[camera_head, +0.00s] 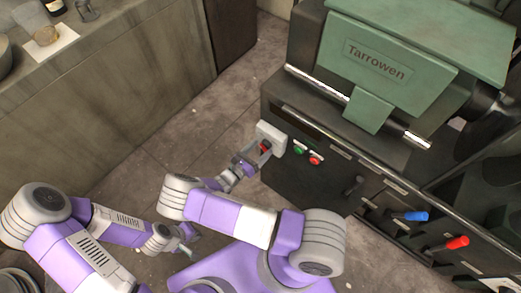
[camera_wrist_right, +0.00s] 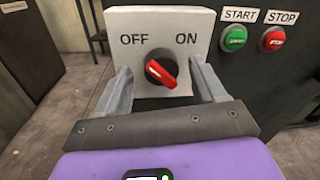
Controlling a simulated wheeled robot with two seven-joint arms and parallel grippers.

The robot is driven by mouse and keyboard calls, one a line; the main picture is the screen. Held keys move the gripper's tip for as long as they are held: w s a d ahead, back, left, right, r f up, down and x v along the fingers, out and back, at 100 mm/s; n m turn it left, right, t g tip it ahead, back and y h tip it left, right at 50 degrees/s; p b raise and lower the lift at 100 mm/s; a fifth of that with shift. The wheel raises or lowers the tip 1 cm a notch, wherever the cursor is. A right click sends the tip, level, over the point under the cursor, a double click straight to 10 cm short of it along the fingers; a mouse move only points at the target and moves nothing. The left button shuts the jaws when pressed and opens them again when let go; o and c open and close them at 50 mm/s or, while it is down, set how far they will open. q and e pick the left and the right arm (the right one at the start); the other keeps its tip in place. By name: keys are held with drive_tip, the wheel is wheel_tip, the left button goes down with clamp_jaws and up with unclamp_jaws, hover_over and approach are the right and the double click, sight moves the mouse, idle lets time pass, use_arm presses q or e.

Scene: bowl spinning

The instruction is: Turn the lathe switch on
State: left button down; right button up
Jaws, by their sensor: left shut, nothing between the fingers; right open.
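The lathe switch is a red rotary knob (camera_wrist_right: 160,72) on a white box (camera_wrist_right: 188,22) marked OFF at left and ON at right. The knob's bar slants from upper left to lower right; I cannot tell which end points. My right gripper (camera_wrist_right: 162,80) is open, one finger on each side of the knob, with visible gaps to it. In the head view, the right gripper (camera_head: 255,160) is at the white box (camera_head: 271,137) on the lathe's left end. My left gripper (camera_head: 188,247) is shut and empty, low at the left, away from the lathe.
A green START button (camera_wrist_right: 233,39) and a red STOP button (camera_wrist_right: 273,39) sit right of the switch box. The green lathe (camera_head: 415,50) has a blue handle (camera_head: 415,216) and a red handle (camera_head: 457,243). A counter (camera_head: 110,100) stands at the left, with open floor between.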

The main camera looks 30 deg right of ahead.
drive_tip(key=shift+w+d, duration=0.1)
drive_tip(key=shift+d, duration=0.25)
drive_tip(key=c, duration=1.1)
drive_tip(key=shift+o, duration=0.2)
